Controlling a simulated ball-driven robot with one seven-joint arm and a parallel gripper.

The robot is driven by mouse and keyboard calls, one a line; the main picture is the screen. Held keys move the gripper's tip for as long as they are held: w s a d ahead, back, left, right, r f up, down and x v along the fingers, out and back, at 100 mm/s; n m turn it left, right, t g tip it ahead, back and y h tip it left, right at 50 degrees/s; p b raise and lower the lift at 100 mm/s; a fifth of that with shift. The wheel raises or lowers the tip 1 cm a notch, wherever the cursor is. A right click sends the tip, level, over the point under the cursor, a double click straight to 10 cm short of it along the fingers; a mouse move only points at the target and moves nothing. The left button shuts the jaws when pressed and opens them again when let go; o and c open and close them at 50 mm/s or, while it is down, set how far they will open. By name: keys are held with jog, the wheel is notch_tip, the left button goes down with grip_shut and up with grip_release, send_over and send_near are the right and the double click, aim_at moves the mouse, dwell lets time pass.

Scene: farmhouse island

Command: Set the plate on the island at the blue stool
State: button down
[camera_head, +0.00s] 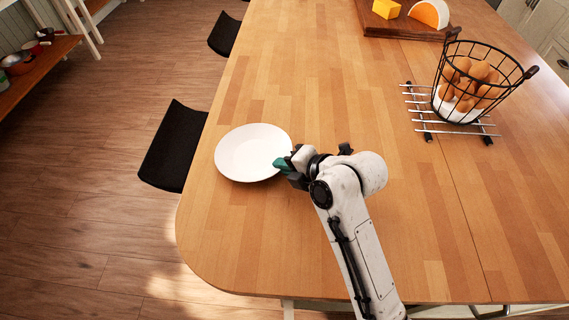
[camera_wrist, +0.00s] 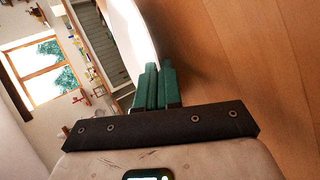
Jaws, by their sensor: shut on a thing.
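The white plate (camera_head: 252,153) is at the left edge of the wooden island (camera_head: 330,220), near its rounded corner. My gripper (camera_head: 283,163) is at the plate's right rim, with its green fingertips shut on it. In the wrist view the fingers of my gripper (camera_wrist: 152,84) close on the edge of the white plate (camera_wrist: 133,32), low beside the wooden top. I cannot tell whether the plate rests on the top or is just above it. Black stool seats (camera_head: 173,146) show along the left edge; no blue stool is visible.
A wire basket of eggs (camera_head: 475,85) stands on a metal rack (camera_head: 425,112) at the right. A wooden board (camera_head: 400,25) with cheese lies at the back. The middle of the island is clear. A low shelf with pots (camera_head: 30,60) is at the far left.

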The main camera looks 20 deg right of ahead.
jog(key=c, duration=1.2)
grip_release()
jog(key=shift+s+d, duration=0.1)
jog(key=shift+s, duration=0.05)
jog(key=shift+s+d+p, duration=0.15)
jog(key=shift+s+d, duration=0.45)
jog(key=shift+s, duration=0.4)
jog(key=shift+s+d+p, duration=0.2)
jog(key=shift+s+d, duration=0.45)
jog(key=shift+s, duration=0.35)
jog(key=shift+s+d+p, duration=0.15)
jog(key=shift+s+d, duration=0.45)
jog(key=shift+s, duration=0.4)
jog(key=b+v, duration=0.1)
jog(key=v, duration=1)
jog(key=shift+f, duration=0.1)
